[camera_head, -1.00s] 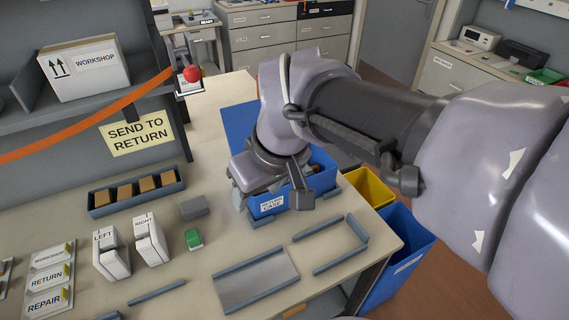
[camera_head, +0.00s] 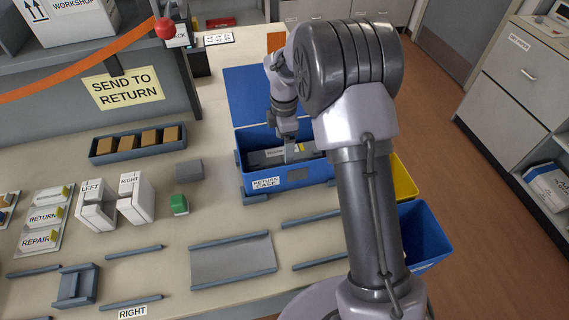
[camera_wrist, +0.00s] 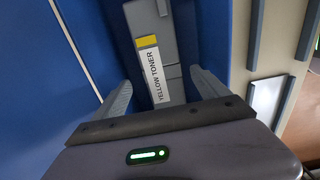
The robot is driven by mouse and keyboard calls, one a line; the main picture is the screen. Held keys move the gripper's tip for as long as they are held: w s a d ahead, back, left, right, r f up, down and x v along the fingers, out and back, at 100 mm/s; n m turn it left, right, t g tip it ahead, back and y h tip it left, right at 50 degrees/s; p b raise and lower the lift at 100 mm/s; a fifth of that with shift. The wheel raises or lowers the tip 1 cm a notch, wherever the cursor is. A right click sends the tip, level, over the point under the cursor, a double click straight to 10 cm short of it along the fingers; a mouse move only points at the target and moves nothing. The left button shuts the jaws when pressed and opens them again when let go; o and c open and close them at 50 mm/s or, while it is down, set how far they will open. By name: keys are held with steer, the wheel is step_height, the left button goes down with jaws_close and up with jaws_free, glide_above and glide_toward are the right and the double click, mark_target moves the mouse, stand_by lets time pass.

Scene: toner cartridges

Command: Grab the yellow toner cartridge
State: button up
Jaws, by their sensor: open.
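The yellow toner cartridge (camera_head: 268,157) is a dark grey bar lying inside the blue return case (camera_head: 297,180). In the wrist view, the cartridge (camera_wrist: 146,20) shows a yellow patch and a white "YELLOW TONER" label. My gripper (camera_head: 290,150) is over the case, at the cartridge. In the wrist view, the open fingers of my gripper (camera_wrist: 162,90) stand on either side of the cartridge, with gaps visible. My gripper's body hides the near end of the cartridge. I cannot tell how deep the fingertips reach.
The blue case walls stand close around my gripper. A blue panel (camera_head: 253,92) lies behind the case. A yellow bin (camera_head: 404,180) and a blue bin (camera_head: 425,235) stand to the right. A grey tray (camera_head: 232,262) and a green block (camera_head: 179,204) lie on the bench in front.

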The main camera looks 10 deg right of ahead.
steer(key=f+b, duration=0.1)
steer(key=f, duration=0.1)
steer(key=f+b, duration=0.2)
steer(key=f, duration=0.1)
steer(key=shift+s+f, duration=0.2)
steer(key=shift+f, duration=0.05)
steer(key=shift+r, duration=0.15)
steer(key=shift+c, duration=1.4)
jaws_close()
